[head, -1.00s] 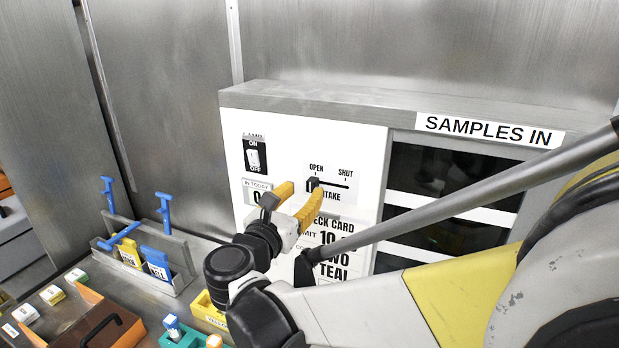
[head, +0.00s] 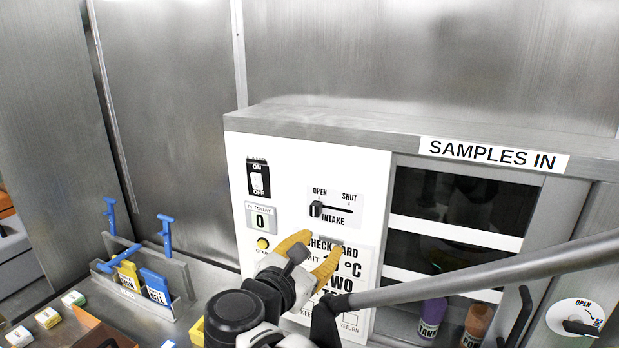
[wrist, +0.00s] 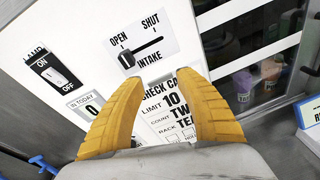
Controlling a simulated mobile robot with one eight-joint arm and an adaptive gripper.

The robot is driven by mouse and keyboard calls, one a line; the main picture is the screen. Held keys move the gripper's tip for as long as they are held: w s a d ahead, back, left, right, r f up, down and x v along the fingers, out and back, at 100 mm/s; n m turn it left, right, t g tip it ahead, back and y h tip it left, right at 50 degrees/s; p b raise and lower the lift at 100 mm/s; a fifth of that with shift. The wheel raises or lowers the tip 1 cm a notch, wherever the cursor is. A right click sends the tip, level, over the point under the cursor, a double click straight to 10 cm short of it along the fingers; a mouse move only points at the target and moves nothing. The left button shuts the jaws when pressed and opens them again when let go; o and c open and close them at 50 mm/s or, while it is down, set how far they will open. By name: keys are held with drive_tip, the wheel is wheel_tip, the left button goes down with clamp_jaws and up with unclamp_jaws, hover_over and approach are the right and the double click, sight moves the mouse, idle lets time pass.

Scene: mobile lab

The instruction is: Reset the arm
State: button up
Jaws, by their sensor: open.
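My gripper (head: 316,251) is in front of the white control panel, below the intake slider. Its two yellow fingers are apart with nothing between them; they also show in the wrist view (wrist: 170,95). The black intake slider (head: 316,209) sits at the OPEN end of its slot, and it also shows in the wrist view (wrist: 126,59). The fingers are clear of the slider and cover part of the check card (head: 345,290) in the head view.
The SAMPLES IN cabinet (head: 402,210) has a shelved window with a purple bottle (head: 432,318) and an orange bottle (head: 476,325). A round OPEN dial (head: 577,318) is at the right. A grey rack (head: 180,270) with blue-handled tools stands left of the panel.

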drive_tip(key=s+d+f+m+g+y+b, duration=0.1)
drive_tip(key=s+d+f+m+g, duration=0.2)
drive_tip(key=d+f+m, duration=0.4)
drive_tip(key=s+d+f+m+g+y+b, duration=0.1)
drive_tip(key=s+d+f+m+g, duration=0.25)
drive_tip(key=d, duration=0.55)
drive_tip(key=s+d+f+m+y+b, duration=0.1)
drive_tip(key=s+f+m+y, duration=0.1)
drive_tip(key=s+m, duration=0.3)
drive_tip(key=s+d+f+m+y+b, duration=0.1)
drive_tip(key=s+m, duration=0.4)
drive_tip(key=m, duration=0.7)
drive_tip(key=shift+s+f+g+y, duration=0.35)
drive_tip(key=shift+f+y, duration=0.4)
drive_tip(key=shift+y, duration=0.25)
drive_tip(key=shift+m, duration=0.25)
drive_tip(key=shift+c, duration=0.5)
